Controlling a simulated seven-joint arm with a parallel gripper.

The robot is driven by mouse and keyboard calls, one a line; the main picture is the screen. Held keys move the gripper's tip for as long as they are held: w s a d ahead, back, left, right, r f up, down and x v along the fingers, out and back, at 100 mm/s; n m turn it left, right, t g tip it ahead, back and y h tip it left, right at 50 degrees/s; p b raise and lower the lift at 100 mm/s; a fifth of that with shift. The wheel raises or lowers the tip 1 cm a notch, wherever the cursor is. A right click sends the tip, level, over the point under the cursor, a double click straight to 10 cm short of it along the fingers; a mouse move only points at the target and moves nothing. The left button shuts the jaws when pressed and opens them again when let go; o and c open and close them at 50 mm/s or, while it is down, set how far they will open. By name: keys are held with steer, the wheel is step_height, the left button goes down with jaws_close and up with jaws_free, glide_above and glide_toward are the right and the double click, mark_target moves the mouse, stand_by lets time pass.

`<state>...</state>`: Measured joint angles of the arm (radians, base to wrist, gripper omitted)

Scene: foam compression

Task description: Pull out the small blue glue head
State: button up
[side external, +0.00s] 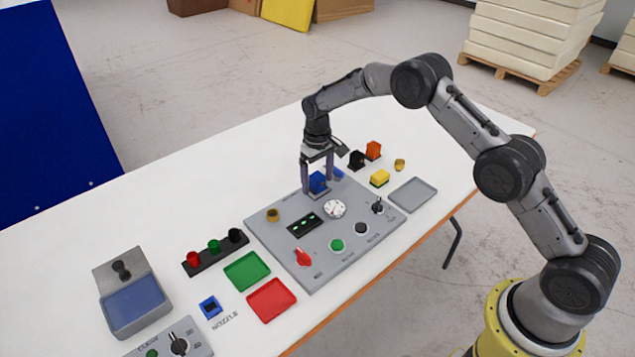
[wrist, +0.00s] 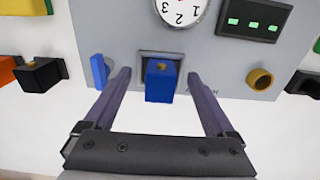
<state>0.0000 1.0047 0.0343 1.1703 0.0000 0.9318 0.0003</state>
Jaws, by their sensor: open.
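A blue block (side external: 318,182) sits in a socket at the far edge of the grey control panel (side external: 345,250). In the wrist view this blue block (wrist: 160,85) has a small brass tip on top. My gripper (side external: 317,188) is open around it, with one finger on each side. In the wrist view a gap shows between each finger of my gripper (wrist: 159,76) and the block. A second, slimmer blue piece (wrist: 98,70) stands just outside the left finger. Which blue piece is the glue head, I cannot tell for sure.
Black (side external: 357,159), orange (side external: 373,150) and yellow (side external: 379,177) blocks stand right of the gripper. A dial (side external: 334,209), brass ring (side external: 273,215) and display (side external: 304,224) are on the panel. Green (side external: 246,271) and red (side external: 271,299) trays lie in front. The white table behind is clear.

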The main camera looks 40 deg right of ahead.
mark_target(317, 175)
stand_by(0.3)
jaws_close()
stand_by(0.4)
steer(key=shift+r, duration=0.15)
steer(key=shift+r, duration=2.9)
